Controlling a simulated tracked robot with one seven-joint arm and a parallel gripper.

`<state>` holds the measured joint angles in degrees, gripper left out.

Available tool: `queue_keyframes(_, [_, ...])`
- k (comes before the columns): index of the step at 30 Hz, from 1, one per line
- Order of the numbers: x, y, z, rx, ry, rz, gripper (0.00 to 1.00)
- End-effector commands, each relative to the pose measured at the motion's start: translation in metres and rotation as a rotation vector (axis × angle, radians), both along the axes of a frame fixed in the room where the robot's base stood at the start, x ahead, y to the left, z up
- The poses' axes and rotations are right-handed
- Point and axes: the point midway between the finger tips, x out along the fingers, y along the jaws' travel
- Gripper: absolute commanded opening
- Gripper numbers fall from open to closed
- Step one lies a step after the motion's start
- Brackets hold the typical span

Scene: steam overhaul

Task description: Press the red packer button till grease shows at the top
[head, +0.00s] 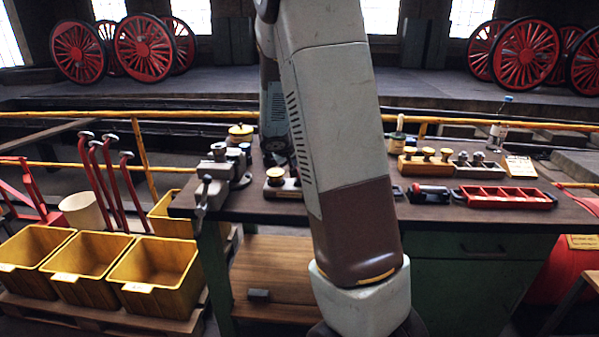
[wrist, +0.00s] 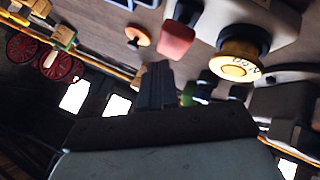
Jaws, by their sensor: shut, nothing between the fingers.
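In the wrist view, which is tilted and looks upside down, my gripper (wrist: 157,68) is shut, with nothing between its dark fingers. A red, rounded button-like part (wrist: 175,42) on a dark stem shows just past the fingertips, a little right of them. Whether they touch it I cannot tell. Right of it is a brass-yellow cap (wrist: 234,63) with dark lettering, on a pale housing (wrist: 272,18). In the head view, a brass-topped pale unit (head: 283,189) stands on the bench, partly behind my arm. The red part cannot be made out there. No grease is discernible.
The workbench (head: 235,208) holds a grey vice (head: 222,165) at left.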

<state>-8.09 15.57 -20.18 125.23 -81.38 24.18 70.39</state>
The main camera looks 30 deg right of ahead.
Motion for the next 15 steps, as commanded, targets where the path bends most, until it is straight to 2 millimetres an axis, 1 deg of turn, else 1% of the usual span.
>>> queue_keyframes(11, [0.0,0.0,0.002,0.0,-0.001,0.001,0.0])
queue_keyframes(15, [0.001,0.0,0.011,0.0,-0.003,0.001,0.0])
